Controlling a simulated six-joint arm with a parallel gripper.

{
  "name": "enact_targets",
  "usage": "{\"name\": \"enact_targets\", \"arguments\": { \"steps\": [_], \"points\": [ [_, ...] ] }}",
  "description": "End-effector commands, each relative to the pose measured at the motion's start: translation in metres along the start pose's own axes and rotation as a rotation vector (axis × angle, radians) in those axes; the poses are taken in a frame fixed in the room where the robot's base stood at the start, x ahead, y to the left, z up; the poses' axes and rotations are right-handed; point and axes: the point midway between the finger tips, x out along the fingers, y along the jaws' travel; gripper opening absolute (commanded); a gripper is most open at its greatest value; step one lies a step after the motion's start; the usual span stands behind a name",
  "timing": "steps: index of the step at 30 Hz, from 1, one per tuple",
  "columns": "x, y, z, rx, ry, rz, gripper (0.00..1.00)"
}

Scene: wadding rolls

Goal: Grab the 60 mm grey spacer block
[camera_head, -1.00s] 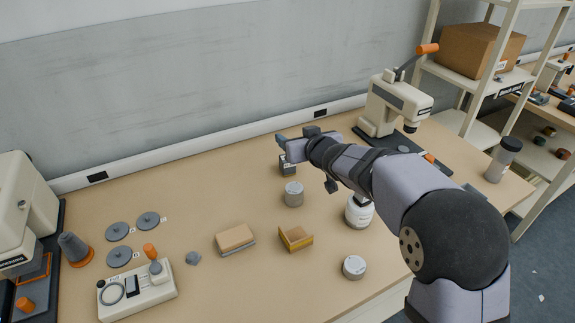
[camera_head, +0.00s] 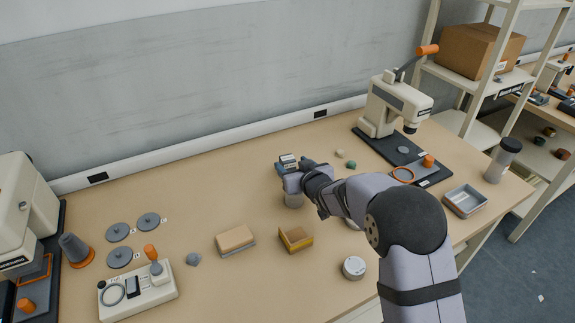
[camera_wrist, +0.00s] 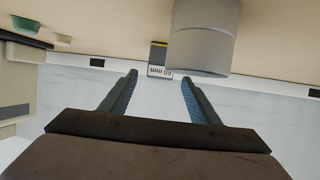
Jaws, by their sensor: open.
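The grey 60 mm spacer block (camera_head: 288,158) stands on the bench just beyond my gripper (camera_head: 282,169), partly hidden by it in the head view. In the wrist view, the block (camera_wrist: 160,56) appears upside down, with a dark body, a yellow stripe and a white "60 mm" label. It lies ahead in the gap between the fingertips of my gripper (camera_wrist: 160,78). The jaws are open and hold nothing. I cannot tell exactly how far the block is from the fingers.
A grey cylinder (camera_wrist: 203,40) is close beside the block in the wrist view; in the head view this can (camera_head: 293,201) is partly under my gripper. A yellowish holder (camera_head: 296,239) sits in front.

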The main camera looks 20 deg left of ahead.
Motion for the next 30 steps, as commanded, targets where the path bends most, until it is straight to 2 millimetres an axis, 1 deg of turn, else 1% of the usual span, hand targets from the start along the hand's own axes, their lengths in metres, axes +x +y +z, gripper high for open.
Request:
{"name": "enact_targets", "arguments": {
  "steps": [4, 7, 16, 21, 30],
  "points": [
    [0.002, 0.0, 0.0, 0.0, 0.0, 0.0, 0.56],
    [0.007, 0.0, -0.001, 0.0, -0.001, -0.001, 0.56],
    [0.037, 0.0, -0.002, 0.0, -0.001, -0.001, 0.56],
    [0.048, 0.0, -0.003, -0.001, 0.0, -0.001, 0.56],
    [0.052, 0.0, -0.002, 0.0, -0.001, 0.0, 0.56]
  ]
}}
